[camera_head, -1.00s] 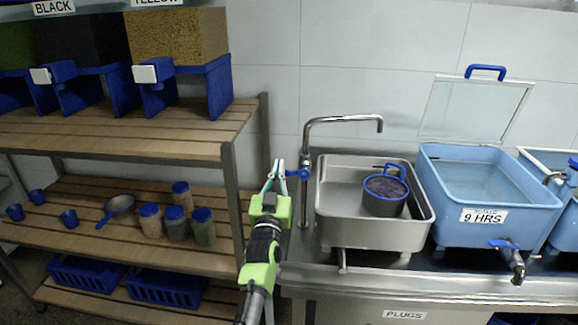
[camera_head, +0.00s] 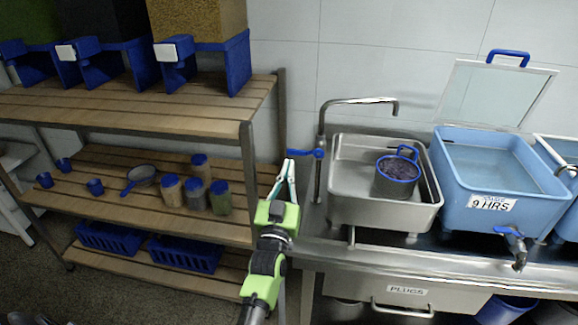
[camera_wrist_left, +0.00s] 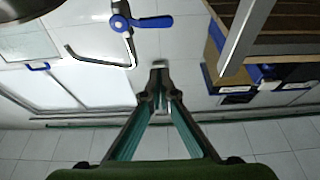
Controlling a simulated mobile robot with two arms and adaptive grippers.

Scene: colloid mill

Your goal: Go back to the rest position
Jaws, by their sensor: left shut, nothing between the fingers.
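My left gripper (camera_head: 288,172) is green and black, with its fingers closed together and nothing between them. In the head view it points up in front of the gap between the wooden shelf and the sink counter. The blue tap lever (camera_head: 306,154) is just to the right of its fingertips, and I cannot tell whether they touch. In the left wrist view the fingers (camera_wrist_left: 159,72) meet at their tips, and the blue tap lever (camera_wrist_left: 124,22) appears apart from them. My right gripper is not in view.
A metal sink (camera_head: 385,212) holds a pot (camera_head: 396,178) with dark contents, under a curved faucet (camera_head: 362,101). A blue tank (camera_head: 500,175) with its lid raised stands to the right. The wooden shelf (camera_head: 190,120) at left holds jars, a pan, cups and blue baskets.

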